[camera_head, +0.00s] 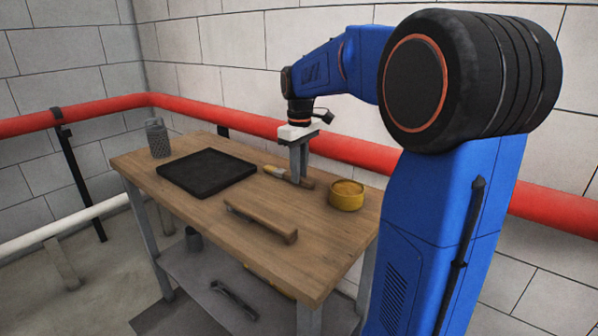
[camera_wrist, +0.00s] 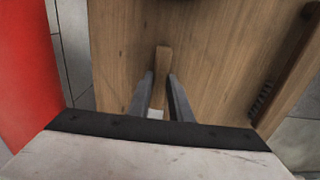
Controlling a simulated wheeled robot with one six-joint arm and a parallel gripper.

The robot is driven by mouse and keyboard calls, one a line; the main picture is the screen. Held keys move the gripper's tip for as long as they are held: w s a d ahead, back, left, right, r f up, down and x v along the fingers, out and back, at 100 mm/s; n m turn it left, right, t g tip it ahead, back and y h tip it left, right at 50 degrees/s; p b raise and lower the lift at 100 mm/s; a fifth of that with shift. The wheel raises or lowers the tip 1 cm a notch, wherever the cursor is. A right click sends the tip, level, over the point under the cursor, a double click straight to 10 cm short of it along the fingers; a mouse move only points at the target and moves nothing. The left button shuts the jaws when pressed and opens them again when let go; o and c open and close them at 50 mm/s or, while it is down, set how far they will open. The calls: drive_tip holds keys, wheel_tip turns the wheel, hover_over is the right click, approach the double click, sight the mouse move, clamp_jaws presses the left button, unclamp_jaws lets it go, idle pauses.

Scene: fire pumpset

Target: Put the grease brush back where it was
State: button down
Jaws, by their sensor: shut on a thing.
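The grease brush (camera_head: 276,171) has pale bristles, a metal band and a brown wooden handle. It is at the wooden bench top near the back edge, lying roughly flat, between the black tray and the yellow tin. My gripper (camera_head: 298,181) points down and is shut on it. I cannot tell whether the brush touches the bench or is just above it. In the wrist view, the wooden handle (camera_wrist: 162,60) sticks out past my gripper (camera_wrist: 160,82), with the pale band partly hidden low between the fingers.
The workbench (camera_head: 170,195) also holds a black tray (camera_head: 207,174), a grey canister (camera_head: 157,138), a yellow tin (camera_head: 346,196) with tan contents, and a wooden-backed brush (camera_head: 260,221). A red pipe (camera_head: 350,150) runs behind. A wrench (camera_head: 234,299) lies on the lower shelf.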

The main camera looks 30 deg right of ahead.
drive_tip(key=c, duration=1.6)
unclamp_jaws()
drive_tip(key=shift+f, duration=0.1)
wheel_tip(320, 180, up, 12)
drive_tip(key=shift+r, duration=0.15)
drive_tip(key=shift+s, duration=0.1)
